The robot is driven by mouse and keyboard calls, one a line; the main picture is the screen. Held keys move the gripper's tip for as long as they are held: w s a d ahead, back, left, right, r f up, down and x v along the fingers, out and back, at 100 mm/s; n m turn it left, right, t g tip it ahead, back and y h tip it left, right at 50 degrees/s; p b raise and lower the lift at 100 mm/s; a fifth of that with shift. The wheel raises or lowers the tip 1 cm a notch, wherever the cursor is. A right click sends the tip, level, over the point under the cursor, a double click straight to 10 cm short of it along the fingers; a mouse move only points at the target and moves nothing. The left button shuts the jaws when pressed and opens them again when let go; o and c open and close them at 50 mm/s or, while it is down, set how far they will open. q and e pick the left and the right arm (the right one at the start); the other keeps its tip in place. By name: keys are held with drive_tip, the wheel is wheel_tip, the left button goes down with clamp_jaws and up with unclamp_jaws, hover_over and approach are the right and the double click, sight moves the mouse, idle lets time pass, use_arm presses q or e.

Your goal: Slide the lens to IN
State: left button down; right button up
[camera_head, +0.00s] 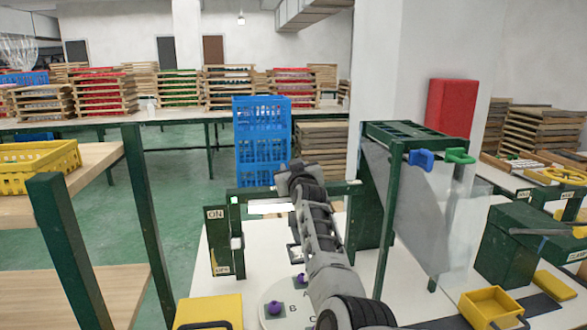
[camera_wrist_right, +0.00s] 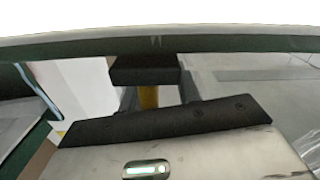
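My arm, which looks like the right one, reaches up through the middle of the head view. My right gripper (camera_head: 298,180) is at its far end, at a green crossbar (camera_head: 256,192) of the station on the white table. The arm and hand cover the bar's middle. I cannot make out the lens or an IN mark. In the right wrist view, a black bar (camera_wrist_right: 170,122) lies across a grey metal body with a small light. A dark block (camera_wrist_right: 145,70) with a yellow piece below it is just beyond. The fingertips are not clear. My left gripper is not in view.
A green ON/OFF post (camera_head: 218,242) stands left of the arm. A white disc (camera_head: 290,305) with purple knobs lies below. A green frame (camera_head: 385,225) with a clear panel and blue and green handles stands to the right. A yellow bin (camera_head: 490,308) is at the lower right.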

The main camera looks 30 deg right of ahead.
drive_tip(key=shift+s, duration=0.1)
drive_tip(key=shift+s+a, duration=0.1)
drive_tip(key=shift+s, duration=0.55)
drive_tip(key=v, duration=1.4)
drive_tip(key=shift+s+a+b, duration=0.2)
drive_tip(key=shift+b, duration=0.2)
